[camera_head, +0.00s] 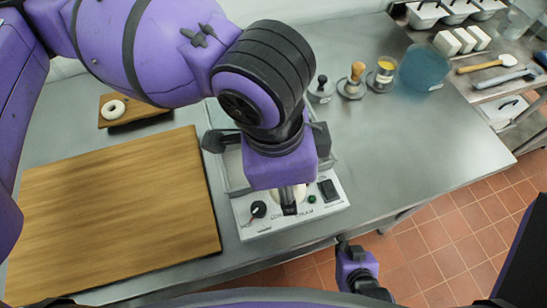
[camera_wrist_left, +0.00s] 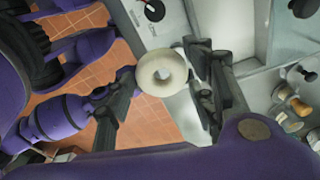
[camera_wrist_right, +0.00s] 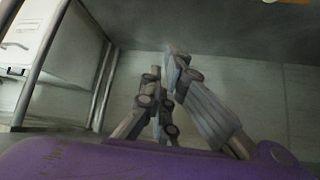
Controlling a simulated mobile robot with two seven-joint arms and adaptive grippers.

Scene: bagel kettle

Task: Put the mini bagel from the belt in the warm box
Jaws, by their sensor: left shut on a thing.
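My left gripper (camera_wrist_left: 165,72) is shut on a pale ring-shaped mini bagel (camera_wrist_left: 162,73), with one finger on each side of it. In the head view the held bagel (camera_head: 272,194) is mostly hidden under my left wrist, over the front panel of a steel appliance (camera_head: 333,203). The appliance's basin is largely covered by my arm. I cannot tell whether it is the warm box. No belt can be made out. My right gripper (camera_head: 342,243) is low in front of the counter edge; in the right wrist view its fingers (camera_wrist_right: 164,70) come together with nothing between them.
Another pale bagel (camera_head: 113,109) lies on a small wooden board (camera_head: 107,122) at the back left. A large wooden board (camera_head: 115,215) covers the left counter. Several small tools and jars, including a wooden-handled stamp (camera_head: 356,72), stand behind right. The right counter (camera_head: 420,140) is clear.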

